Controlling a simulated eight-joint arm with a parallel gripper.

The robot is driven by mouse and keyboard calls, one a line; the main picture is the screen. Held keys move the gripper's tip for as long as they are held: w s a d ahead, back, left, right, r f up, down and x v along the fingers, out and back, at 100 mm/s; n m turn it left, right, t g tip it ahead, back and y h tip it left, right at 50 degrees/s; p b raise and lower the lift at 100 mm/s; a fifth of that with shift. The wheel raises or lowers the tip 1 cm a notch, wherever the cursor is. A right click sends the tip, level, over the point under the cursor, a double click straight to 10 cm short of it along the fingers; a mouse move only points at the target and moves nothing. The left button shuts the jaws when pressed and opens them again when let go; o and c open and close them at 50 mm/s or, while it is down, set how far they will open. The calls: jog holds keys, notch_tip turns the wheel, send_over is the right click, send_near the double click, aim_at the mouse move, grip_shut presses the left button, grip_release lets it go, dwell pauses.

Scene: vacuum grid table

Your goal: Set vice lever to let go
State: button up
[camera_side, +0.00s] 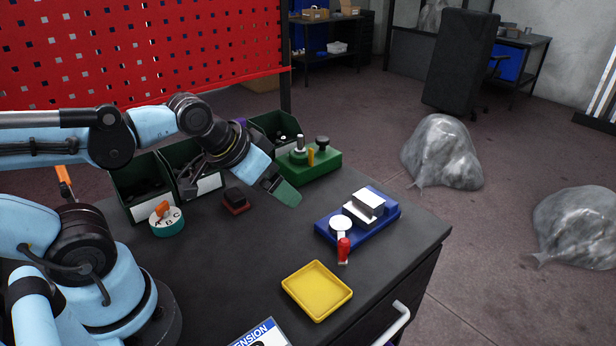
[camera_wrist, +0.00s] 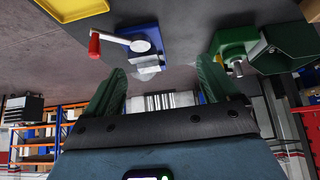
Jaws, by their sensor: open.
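The vice has a blue base (camera_side: 372,232) and a silver block-shaped jaw part (camera_side: 366,204), near the right side of the table. Its lever has a red handle (camera_side: 344,249) pointing toward the table's front from a round white hub (camera_side: 340,225). In the wrist view the vice's blue base (camera_wrist: 152,33) is at the top centre and the red handle (camera_wrist: 94,45) sticks out to the left. My gripper (camera_side: 288,194) is above the table, left of the vice and apart from it. In the wrist view its green fingers (camera_wrist: 160,70) are spread, with nothing held between them.
A yellow tray (camera_side: 316,291) lies in front of the vice. A green fixture (camera_side: 312,165) with knobs stands behind my gripper. A small red-and-black block (camera_side: 237,201), a teal A-B-C dial (camera_side: 167,220) and dark green bins (camera_side: 141,187) are left. Bare table lies between gripper and tray.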

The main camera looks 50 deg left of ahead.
jog(key=shift+w+d, duration=0.1)
jog(key=c, duration=0.4)
jog(key=shift+w+d+r+g, duration=0.2)
jog(key=shift+d+r+g, duration=0.1)
jog(key=shift+c, duration=1.1)
jog(key=w+d+m+g, duration=0.1)
jog(key=w+d+r+m+g, duration=0.1)
jog(key=d, duration=0.1)
jog(key=w+d+r+m+g, duration=0.1)
jog(key=d, duration=0.1)
jog(key=shift+w+d+h, duration=0.15)
jog(key=shift+h, duration=0.15)
jog(key=shift+c, duration=0.7)
jog(key=m+g, duration=0.2)
jog(key=g, duration=0.2)
send_near(344, 241)
jog(key=shift+d+f, duration=0.2)
jog(key=shift+f, duration=5.2)
grip_shut()
